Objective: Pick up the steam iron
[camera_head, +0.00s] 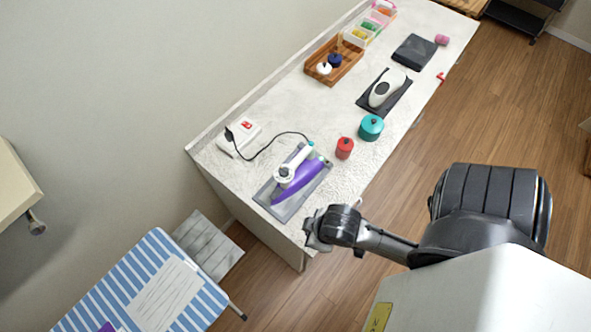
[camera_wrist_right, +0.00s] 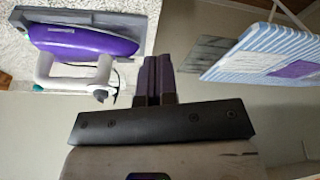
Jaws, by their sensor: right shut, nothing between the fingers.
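The steam iron (camera_head: 297,184) is purple and white with a teal part. It rests on a grey pad (camera_head: 270,200) near the front end of the counter. A black cord runs from it to a white box. In the right wrist view the iron (camera_wrist_right: 85,40) is at the upper left, with its white handle facing the gripper side. My right gripper (camera_head: 314,230) is just off the counter's edge, beside the pad and apart from the iron. Its fingers (camera_wrist_right: 157,62) are together and empty. My left gripper is not in view.
A red canister (camera_head: 344,148) and a teal pot (camera_head: 371,127) stand behind the iron. A white box (camera_head: 239,137) with a red mark sits by the wall. A striped ironing board (camera_head: 150,290) is at the lower left. Beyond the counter's right edge is open floor.

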